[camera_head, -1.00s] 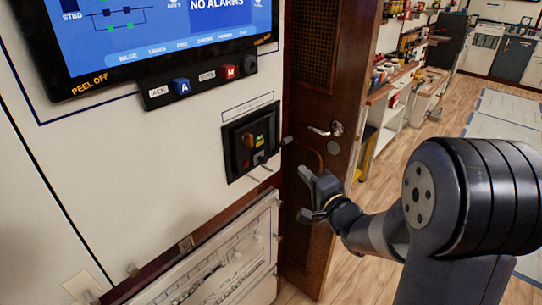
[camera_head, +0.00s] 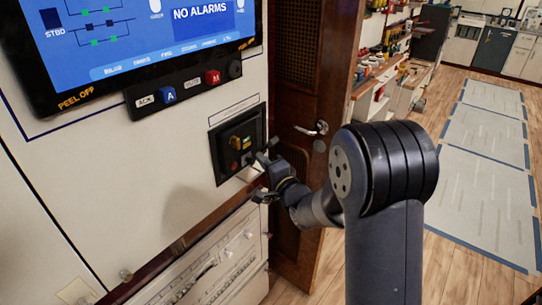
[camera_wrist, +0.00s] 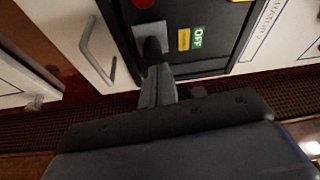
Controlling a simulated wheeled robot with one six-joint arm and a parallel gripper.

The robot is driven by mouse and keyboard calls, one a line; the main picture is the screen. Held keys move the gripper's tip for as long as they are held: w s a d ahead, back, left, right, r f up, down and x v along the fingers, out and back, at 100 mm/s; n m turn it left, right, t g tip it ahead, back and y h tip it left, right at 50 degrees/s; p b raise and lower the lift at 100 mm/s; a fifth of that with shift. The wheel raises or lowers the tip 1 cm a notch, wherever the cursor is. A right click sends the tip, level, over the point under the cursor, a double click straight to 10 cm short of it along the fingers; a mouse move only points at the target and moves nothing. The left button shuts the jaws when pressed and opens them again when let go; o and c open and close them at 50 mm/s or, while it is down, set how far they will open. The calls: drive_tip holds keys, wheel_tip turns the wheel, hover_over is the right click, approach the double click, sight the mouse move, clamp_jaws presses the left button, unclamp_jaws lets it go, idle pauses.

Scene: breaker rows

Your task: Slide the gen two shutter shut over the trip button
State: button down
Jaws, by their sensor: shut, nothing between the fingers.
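The black breaker panel (camera_head: 216,160) is set in the white wall below the screen, with a brass-coloured knob, a red part and yellow and green labels. In the wrist view, the panel (camera_wrist: 215,67) shows a small grey plate (camera_wrist: 146,30), a red part (camera_wrist: 137,3) and a green OFF label (camera_wrist: 197,38). I cannot tell surely which part is the gen two shutter; the trip button is not clearly visible. My gripper (camera_head: 263,160) is shut and empty at the panel's lower right. Its dark fingertip (camera_wrist: 152,46) overlaps the grey plate; contact is unclear.
A metal bar handle (camera_wrist: 92,50) stands out beside the panel in the wrist view. A brown door with a lever handle (camera_head: 318,128) is right of the panel. A white lower cabinet (camera_head: 222,262) lies below. Open floor is at right.

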sight(243, 161)
drive_tip(key=shift+s+a, duration=0.15)
drive_tip(key=shift+s, duration=0.05)
drive_tip(key=s+a+b, duration=0.2)
drive_tip(key=s+b, duration=0.1)
drive_tip(key=shift+s+a+f, duration=0.1)
drive_tip(key=shift+a+f, duration=0.05)
drive_tip(key=shift+a, duration=0.15)
drive_tip(key=shift+s+a+b, duration=0.2)
drive_tip(key=shift+s+b, duration=0.1)
drive_tip(key=shift+s, duration=0.05)
drive_tip(key=shift+w, duration=0.1)
